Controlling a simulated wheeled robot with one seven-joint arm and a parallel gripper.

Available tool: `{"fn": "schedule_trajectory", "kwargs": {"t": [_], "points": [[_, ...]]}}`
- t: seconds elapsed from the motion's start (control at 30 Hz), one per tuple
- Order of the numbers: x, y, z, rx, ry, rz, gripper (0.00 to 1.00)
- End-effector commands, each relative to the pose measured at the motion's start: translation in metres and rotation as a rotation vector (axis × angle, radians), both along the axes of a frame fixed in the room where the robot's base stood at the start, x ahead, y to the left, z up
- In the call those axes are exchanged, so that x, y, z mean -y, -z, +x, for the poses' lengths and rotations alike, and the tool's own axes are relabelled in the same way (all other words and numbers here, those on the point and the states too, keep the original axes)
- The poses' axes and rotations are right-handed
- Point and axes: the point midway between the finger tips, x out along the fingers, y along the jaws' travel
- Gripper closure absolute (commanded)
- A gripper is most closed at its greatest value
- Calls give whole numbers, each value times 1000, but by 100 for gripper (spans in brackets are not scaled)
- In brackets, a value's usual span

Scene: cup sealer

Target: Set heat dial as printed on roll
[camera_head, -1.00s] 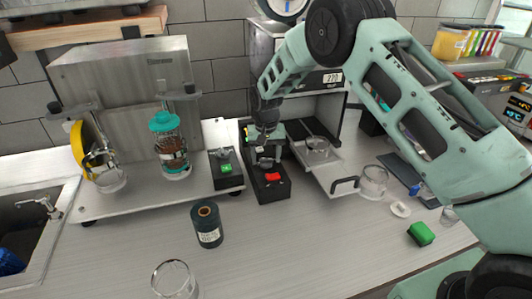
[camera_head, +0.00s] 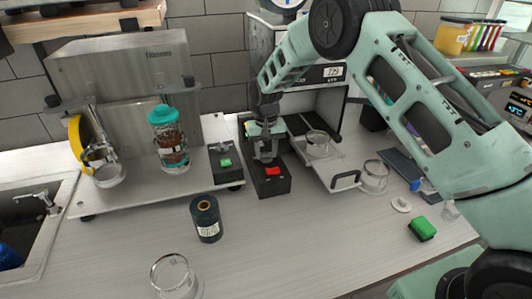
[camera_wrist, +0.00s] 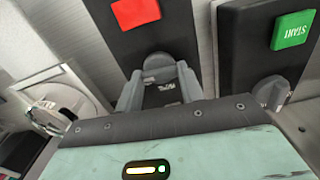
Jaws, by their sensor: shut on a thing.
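The heat dial is a grey knob (camera_wrist: 158,66) on a black control box (camera_head: 270,186) with a red button (camera_head: 272,171). My gripper (camera_head: 265,153) is over the box, pointing down, with its fingers closed on either side of the knob. In the wrist view my gripper (camera_wrist: 158,90) grips the knob, and small print shows on the panel between the fingers. The dark film roll (camera_head: 206,220) stands upright on the counter with a white label, too small to read. A small display (camera_head: 333,72) on the sealer shows digits, seemingly in the 220s.
A second black box (camera_head: 226,165) has a green START button (camera_wrist: 293,30) and another grey knob (camera_wrist: 271,92). A tray with a handle (camera_head: 344,179) sticks out of the sealer. Clear cups (camera_head: 373,176) and a green block (camera_head: 422,228) stand around. The front counter is mostly clear.

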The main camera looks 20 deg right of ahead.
Motion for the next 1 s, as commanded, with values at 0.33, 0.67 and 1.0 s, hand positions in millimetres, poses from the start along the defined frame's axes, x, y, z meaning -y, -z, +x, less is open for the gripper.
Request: {"fn": "schedule_trajectory", "kwargs": {"t": [0.33, 0.67, 1.0], "points": [[0, 1, 0, 1, -244, 1, 85], [0, 0, 0, 1, -397, 1, 85], [-1, -1, 0, 1, -434, 0, 85]]}}
